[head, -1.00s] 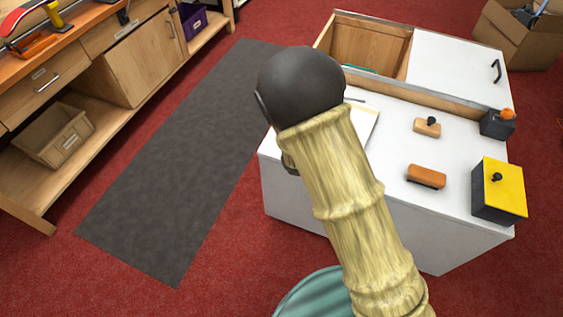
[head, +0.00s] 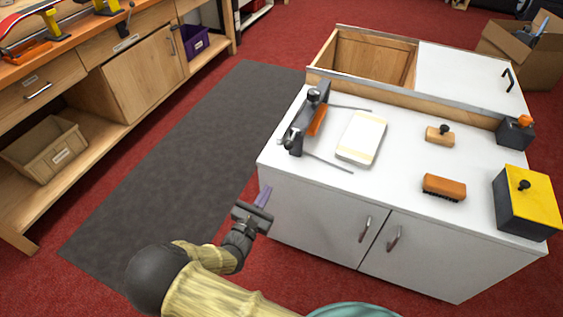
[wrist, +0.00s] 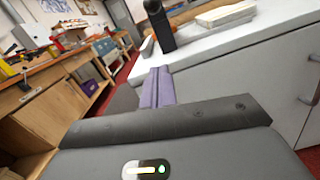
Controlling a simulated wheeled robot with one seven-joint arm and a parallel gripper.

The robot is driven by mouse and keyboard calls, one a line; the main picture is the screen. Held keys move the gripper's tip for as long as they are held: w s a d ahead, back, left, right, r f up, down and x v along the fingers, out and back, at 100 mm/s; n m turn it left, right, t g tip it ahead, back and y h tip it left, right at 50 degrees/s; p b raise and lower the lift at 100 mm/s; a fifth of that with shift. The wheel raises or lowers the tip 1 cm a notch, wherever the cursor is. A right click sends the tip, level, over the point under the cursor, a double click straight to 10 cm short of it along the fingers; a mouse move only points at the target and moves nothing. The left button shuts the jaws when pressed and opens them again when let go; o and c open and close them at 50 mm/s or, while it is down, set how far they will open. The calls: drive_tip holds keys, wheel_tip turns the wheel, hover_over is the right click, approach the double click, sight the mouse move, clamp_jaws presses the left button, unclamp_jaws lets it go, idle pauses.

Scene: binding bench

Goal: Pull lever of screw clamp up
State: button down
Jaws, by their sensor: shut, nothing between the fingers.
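A dark grey clamp-like device (head: 297,130) with an orange bar stands upright at the left end of the white cabinet top. I cannot tell for sure that it is the screw clamp, or which part is its lever. A dark upright part at the cabinet edge shows in the wrist view (wrist: 160,27). My gripper (head: 264,197) is in front of the cabinet's left front corner, below its top and apart from the device. Its purple fingers (wrist: 157,88) are together with nothing between them.
The white cabinet top (head: 400,173) also holds a pale pad (head: 361,137), a brush (head: 444,187), a wooden block with a knob (head: 440,135) and a yellow-topped box (head: 527,200). A wooden workbench (head: 100,62) with tools runs along the left. The grey mat (head: 190,150) between them is clear.

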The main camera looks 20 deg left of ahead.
sight(292, 139)
drive_tip(key=w, duration=0.3)
drive_tip(key=w+b, duration=0.1)
drive_tip(key=w, duration=0.2)
drive_tip(key=w+d, duration=0.1)
drive_tip(key=w, duration=0.2)
drive_tip(key=shift+d+r+b, duration=0.1)
drive_tip(key=shift+r+b, duration=0.25)
drive_tip(key=r, duration=0.1)
drive_tip(key=w+r, duration=0.1)
drive_tip(key=r, duration=0.2)
drive_tip(key=shift+w+d+r, duration=0.1)
drive_tip(key=shift+w+d, duration=0.1)
drive_tip(key=shift+d, duration=0.15)
drive_tip(key=shift+r, duration=0.15)
drive_tip(key=shift+s+r+g+p, duration=0.1)
drive_tip(key=shift+g+p, duration=0.2)
drive_tip(key=shift+p, duration=0.25)
